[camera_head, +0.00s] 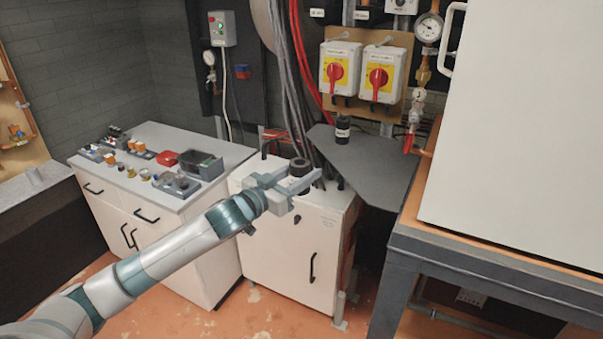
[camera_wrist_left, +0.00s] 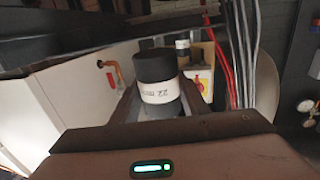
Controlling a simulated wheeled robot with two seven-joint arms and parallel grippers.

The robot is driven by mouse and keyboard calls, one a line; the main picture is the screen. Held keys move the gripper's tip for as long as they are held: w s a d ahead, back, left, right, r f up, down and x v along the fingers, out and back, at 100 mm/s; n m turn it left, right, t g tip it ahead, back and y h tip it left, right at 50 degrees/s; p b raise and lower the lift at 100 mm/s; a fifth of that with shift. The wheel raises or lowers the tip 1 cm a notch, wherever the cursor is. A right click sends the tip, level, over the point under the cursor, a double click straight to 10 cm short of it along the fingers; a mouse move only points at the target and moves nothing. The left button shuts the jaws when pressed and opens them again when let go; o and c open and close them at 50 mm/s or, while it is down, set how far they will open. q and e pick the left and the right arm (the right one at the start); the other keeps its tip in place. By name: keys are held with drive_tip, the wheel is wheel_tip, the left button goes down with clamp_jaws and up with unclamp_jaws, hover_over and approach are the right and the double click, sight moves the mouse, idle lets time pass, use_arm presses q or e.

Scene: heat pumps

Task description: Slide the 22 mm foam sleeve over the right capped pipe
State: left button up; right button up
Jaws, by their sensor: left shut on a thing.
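The foam sleeve (camera_head: 300,167) is a short black cylinder. Its white band, lettered 22 mm, shows in the left wrist view (camera_wrist_left: 158,88). My left gripper (camera_head: 299,178) is shut on the sleeve and holds it roughly upright, in front of the white cabinet's top in the head view. A second black cylinder with a white label (camera_head: 343,130) stands on the grey corner shelf; it also shows behind the held sleeve in the wrist view (camera_wrist_left: 183,47). I cannot pick out the right capped pipe in either view. My right gripper is not in view.
The white cabinet (camera_head: 290,245) stands below my left gripper. A grey worktop (camera_head: 150,140) with fittings and trays is at left. The grey shelf (camera_head: 370,165) has bare room. A large white unit (camera_head: 510,130) on a grey stand and a red-handled valve (camera_head: 409,143) are at right.

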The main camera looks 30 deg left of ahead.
use_arm(q)
drive_tip(key=shift+s, duration=0.1)
drive_tip(key=s+d+f+n+y+b, duration=0.1)
drive_tip(key=s+d+f+y+b, duration=0.1)
drive_tip(key=s+d+f+b, duration=0.4)
drive_tip(key=s+d+f+n+y+b, duration=0.2)
drive_tip(key=s+d+f+b, duration=0.5)
drive_tip(key=s+f, duration=0.3)
wheel_tip(320, 180, down, 4)
drive_tip(key=shift+d+r+t+y+b, duration=0.15)
drive_tip(key=shift+t+y+b, duration=0.15)
drive_tip(key=shift+b, duration=0.6)
drive_tip(key=shift+w, duration=0.1)
